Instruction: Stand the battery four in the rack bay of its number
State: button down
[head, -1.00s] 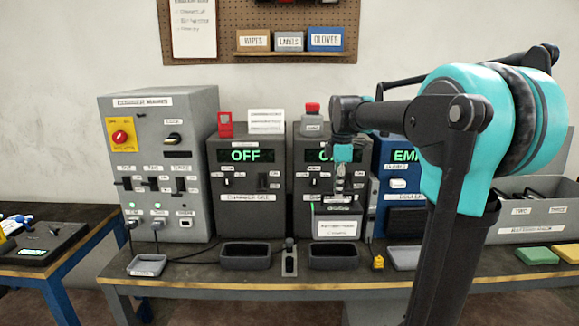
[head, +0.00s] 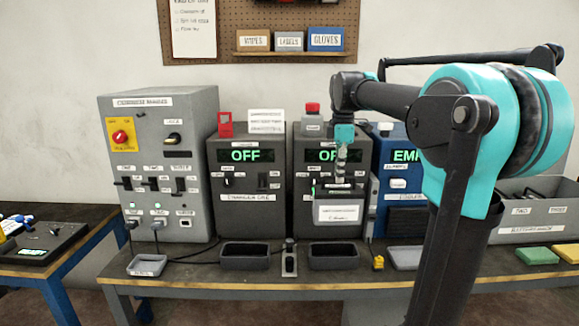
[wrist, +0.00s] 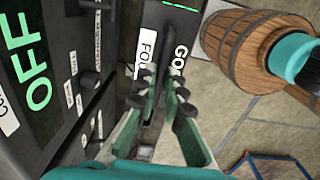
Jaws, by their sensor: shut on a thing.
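My gripper (head: 341,184) hangs in front of the right-hand charger and is shut on a dark battery (head: 338,213). The battery has a pale label on its front and hangs upright, above the dark tray (head: 333,263) below. In the wrist view my gripper (wrist: 166,82) has its fingers on both sides of the battery. White labels there read "FOU" (wrist: 146,50), cut off, and "GO", partly covered. The grey battery rack (head: 535,232) stands at the far right of the bench. Bays marked two and three show; its left part is hidden behind my arm.
Two dark chargers (head: 246,160) with "OFF" displays stand beside a grey switch cabinet (head: 160,213). A blue unit (head: 393,165) stands right of them, partly behind my arm. Green (head: 537,256) and yellow pads lie before the rack. A barrel (wrist: 250,45) shows in the wrist view.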

jog(key=shift+r, duration=1.6)
